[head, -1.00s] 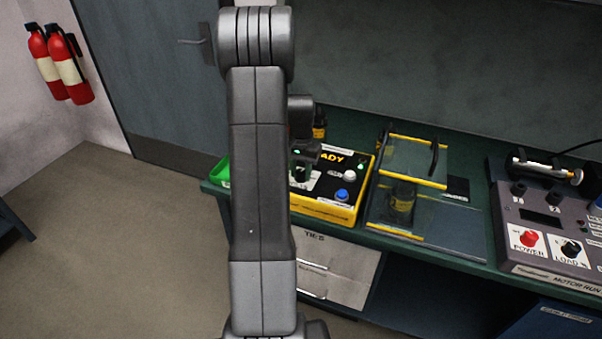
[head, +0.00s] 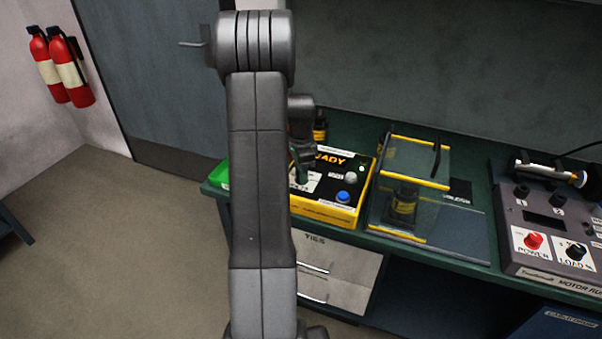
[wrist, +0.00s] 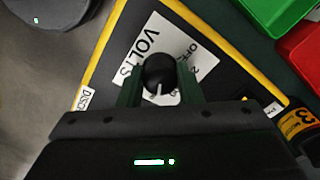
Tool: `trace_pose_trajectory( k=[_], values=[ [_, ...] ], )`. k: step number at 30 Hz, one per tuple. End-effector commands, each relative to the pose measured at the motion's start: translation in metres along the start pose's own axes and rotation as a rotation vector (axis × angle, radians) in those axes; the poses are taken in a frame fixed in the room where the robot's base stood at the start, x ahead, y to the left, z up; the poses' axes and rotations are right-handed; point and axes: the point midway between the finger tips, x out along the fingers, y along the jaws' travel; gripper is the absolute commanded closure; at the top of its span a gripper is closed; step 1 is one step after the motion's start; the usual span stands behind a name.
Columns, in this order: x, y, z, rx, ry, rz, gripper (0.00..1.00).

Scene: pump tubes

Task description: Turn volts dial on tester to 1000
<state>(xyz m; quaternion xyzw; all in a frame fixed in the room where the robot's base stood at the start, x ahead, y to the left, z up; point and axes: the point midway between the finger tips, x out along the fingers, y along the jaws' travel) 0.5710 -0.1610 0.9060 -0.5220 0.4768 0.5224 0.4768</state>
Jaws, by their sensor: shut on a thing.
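The tester (head: 330,207) is a black box with yellow edges on the green bench, partly hidden behind my arm in the head view. Its black volts dial (wrist: 159,72) sits on a white label (wrist: 150,40) reading VOLTS and OFF. My gripper (wrist: 161,92) is shut on the dial, one dark green finger on each side. The dial's white pointer line points toward the bottom of the wrist view. My gripper and the palm hide the label there, so I cannot read the number at the pointer.
The tester also carries a blue button (head: 343,196) and a white button (head: 351,178). To its right stands a clear guard box (head: 418,165) with yellow edges, then a grey motor panel (head: 548,228). Green (wrist: 278,12) and red (wrist: 302,48) bins lie beside the tester.

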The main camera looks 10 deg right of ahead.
Motion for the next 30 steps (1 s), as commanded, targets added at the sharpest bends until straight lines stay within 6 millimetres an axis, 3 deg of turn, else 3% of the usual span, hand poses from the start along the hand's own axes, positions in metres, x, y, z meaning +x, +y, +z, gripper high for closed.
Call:
trace_pose_trajectory(
  k=[9, 23, 24, 27, 30],
  values=[
    [-0.0015, -0.0014, -0.0007, 0.098, 0.002, -0.004, 0.91],
    [-0.0017, -0.0015, -0.0006, 0.112, 0.002, -0.004, 0.91],
    [-0.0017, -0.0015, -0.0006, 0.112, 0.002, -0.004, 0.66],
    [-0.0016, -0.0013, -0.0005, 0.112, 0.001, -0.004, 0.46],
    [-0.0011, -0.001, -0.0004, 0.112, 0.001, -0.003, 0.46]
  ],
)
